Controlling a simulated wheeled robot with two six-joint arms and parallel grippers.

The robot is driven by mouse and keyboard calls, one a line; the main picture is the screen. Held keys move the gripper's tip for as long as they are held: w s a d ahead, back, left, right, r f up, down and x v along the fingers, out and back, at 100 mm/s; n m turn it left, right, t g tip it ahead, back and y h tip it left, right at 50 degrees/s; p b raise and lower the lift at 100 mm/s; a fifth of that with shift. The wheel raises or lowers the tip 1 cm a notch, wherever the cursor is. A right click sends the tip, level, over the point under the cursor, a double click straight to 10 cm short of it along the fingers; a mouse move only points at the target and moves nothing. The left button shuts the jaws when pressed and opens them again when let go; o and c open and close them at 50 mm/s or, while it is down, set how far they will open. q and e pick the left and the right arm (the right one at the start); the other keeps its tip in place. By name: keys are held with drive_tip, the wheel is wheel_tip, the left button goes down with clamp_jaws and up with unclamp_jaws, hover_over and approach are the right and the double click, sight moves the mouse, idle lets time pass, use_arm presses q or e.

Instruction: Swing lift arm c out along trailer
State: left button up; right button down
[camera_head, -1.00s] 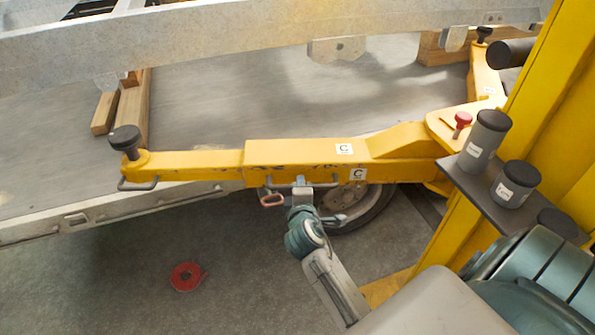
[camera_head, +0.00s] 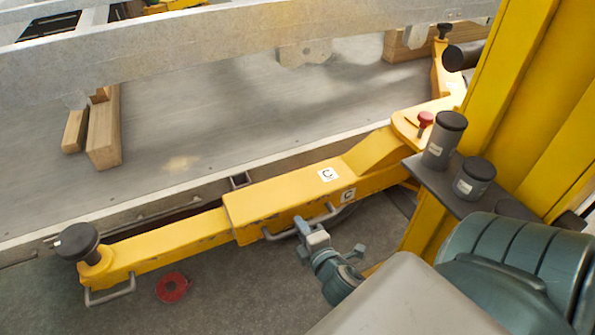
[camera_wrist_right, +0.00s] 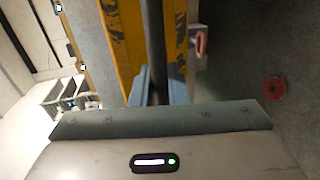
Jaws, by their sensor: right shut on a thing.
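Lift arm C (camera_head: 285,202) is a yellow beam with "C" labels. It runs from the yellow post at the right down to the lower left, alongside the trailer's edge. Its free end carries a round black pad (camera_head: 77,240) and a small grey handle (camera_head: 110,292). My right gripper (camera_head: 308,232) is shut on the grey bar handle (camera_head: 275,233) on the arm's near side. In the right wrist view, my gripper fingers (camera_wrist_right: 158,86) close around the dark bar (camera_wrist_right: 154,40) beside the scuffed yellow arm (camera_wrist_right: 121,40). My left gripper is not in view.
The yellow post (camera_head: 490,130) stands at the right with a dark shelf of grey cylinders (camera_head: 444,140). A red-knobbed pin (camera_head: 425,120) sits near the arm's pivot. The trailer deck (camera_head: 240,130) lies behind the arm. A red ring (camera_head: 172,288) lies on the otherwise clear near floor.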

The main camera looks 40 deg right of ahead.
idle(0.3)
drive_tip(key=c, duration=1.5)
unclamp_jaws()
